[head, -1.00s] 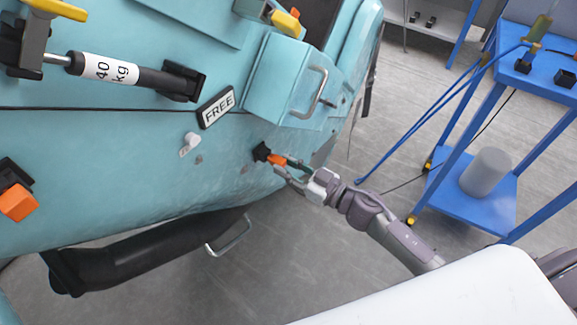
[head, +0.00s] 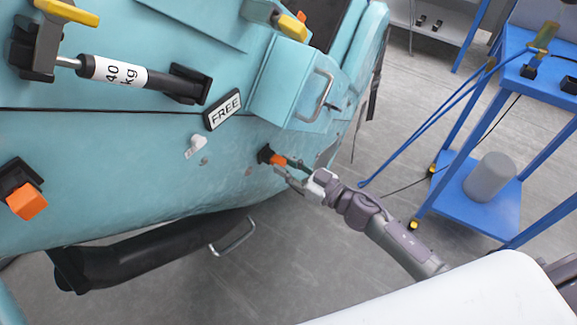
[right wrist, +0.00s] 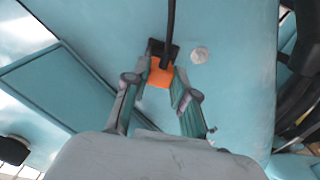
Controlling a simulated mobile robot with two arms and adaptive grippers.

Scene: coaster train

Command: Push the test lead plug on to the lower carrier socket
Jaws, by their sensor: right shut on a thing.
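The orange test lead plug (head: 279,160) is between the fingertips of my right gripper (head: 284,168), low on the turquoise car body. It also shows in the right wrist view (right wrist: 160,73), with the gripper's fingers (right wrist: 161,90) on either side and a black lead running up across it. A small black socket block (head: 265,154) sits on the body right behind the plug, and its dark top edge shows in the right wrist view (right wrist: 155,47). Plug and socket appear to meet; how deep the plug sits is hidden. My left gripper is out of view.
A FREE label (head: 223,109), a white knob (head: 198,141) and a box with a metal handle (head: 317,98) are on the body nearby. Another orange block in a black holder (head: 27,201) is at left. A blue trolley (head: 480,205) stands right, with open floor between.

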